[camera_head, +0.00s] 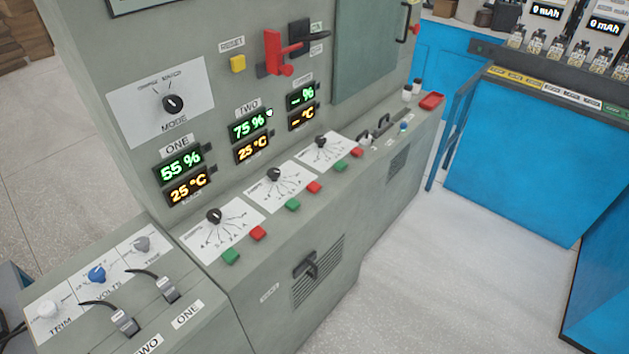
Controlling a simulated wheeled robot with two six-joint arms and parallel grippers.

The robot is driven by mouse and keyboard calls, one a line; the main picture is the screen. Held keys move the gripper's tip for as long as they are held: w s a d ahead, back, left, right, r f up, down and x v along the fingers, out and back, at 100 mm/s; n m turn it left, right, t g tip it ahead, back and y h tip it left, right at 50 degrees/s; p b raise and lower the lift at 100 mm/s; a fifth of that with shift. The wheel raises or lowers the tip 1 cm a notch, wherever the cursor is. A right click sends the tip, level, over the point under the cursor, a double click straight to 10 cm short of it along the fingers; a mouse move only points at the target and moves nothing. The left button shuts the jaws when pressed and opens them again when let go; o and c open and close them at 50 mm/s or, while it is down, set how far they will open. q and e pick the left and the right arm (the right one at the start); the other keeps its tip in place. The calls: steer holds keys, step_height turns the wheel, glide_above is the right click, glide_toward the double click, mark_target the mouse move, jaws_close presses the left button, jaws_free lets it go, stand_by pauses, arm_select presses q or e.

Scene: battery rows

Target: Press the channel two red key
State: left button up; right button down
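The control cabinet (300,240) has a sloping desk with three dials, each with a green and a red key near the front edge. The middle red key (314,187) sits beside the middle green key (292,204), in front of the middle dial (274,174). The display labelled TWO (249,127) reads 75 % with 25 °C below. The nearest red key (258,233) belongs with the dial under display ONE (180,165), which reads 55 %. The far red key (357,152) is by the third dial. Neither of my grippers is in view.
A lower panel (200,310) with trim knobs and levers labelled ONE and TWO adjoins at the left. A red lever (275,50) and a yellow key (238,64) are on the upright face. Clear floor (460,240) separates the cabinet from a blue bench (520,160).

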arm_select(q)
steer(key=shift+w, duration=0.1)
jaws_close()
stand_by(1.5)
